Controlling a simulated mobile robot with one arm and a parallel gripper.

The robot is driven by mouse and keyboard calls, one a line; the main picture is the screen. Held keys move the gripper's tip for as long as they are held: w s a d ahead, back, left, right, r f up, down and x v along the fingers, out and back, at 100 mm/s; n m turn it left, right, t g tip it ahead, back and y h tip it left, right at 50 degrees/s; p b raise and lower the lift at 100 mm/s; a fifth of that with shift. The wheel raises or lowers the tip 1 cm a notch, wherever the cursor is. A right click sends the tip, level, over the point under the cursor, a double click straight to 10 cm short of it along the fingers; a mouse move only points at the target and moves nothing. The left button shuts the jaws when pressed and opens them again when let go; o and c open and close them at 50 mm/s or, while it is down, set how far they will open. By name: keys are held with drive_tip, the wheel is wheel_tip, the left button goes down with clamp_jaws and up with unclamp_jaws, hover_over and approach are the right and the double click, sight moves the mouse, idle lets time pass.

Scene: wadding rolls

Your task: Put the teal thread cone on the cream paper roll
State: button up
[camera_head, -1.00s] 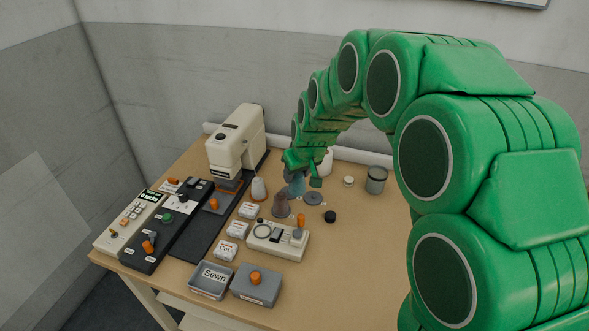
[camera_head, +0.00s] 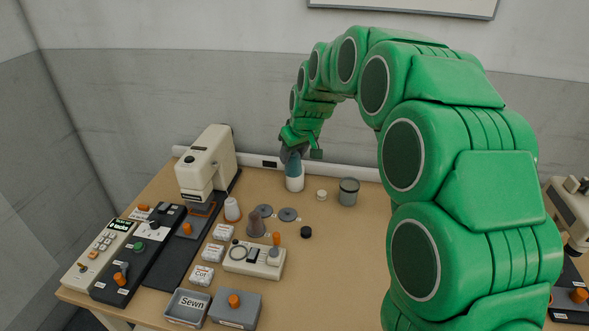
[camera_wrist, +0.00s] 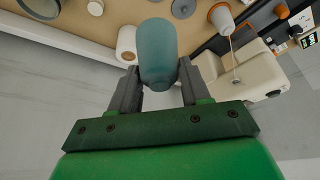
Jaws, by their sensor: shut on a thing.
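The teal thread cone (camera_head: 292,166) is held in my gripper (camera_head: 295,154), at the back of the table. The wrist view shows the cone (camera_wrist: 157,53) between the two dark fingers (camera_wrist: 160,88). The cream paper roll (camera_head: 294,184) is a short pale cylinder standing near the back edge. In the head view the cone overlaps the roll's top. In the wrist view the roll (camera_wrist: 126,44) shows to the left of the cone and partly behind it. I cannot tell whether cone and roll touch.
A cream sewing machine (camera_head: 207,165) stands to the left. Right of the roll are a small white spool (camera_head: 321,195) and a grey canister (camera_head: 348,192).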

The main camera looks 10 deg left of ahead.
drive_tip(key=w+a+f, duration=0.1)
drive_tip(key=w+f, duration=0.2)
drive_tip(key=w, duration=0.5)
drive_tip(key=w+a+f, duration=0.1)
drive_tip(key=w+f, duration=0.3)
drive_tip(key=w, duration=0.4)
drive_tip(key=shift+a, duration=0.35)
drive_tip(key=shift+w+a+f, duration=0.1)
drive_tip(key=shift+w+f, duration=0.05)
drive_tip(key=shift+f, duration=1.75)
drive_tip(key=shift+f, duration=0.1)
drive_tip(key=o, duration=1.1)
drive_tip(key=shift+r, duration=0.2)
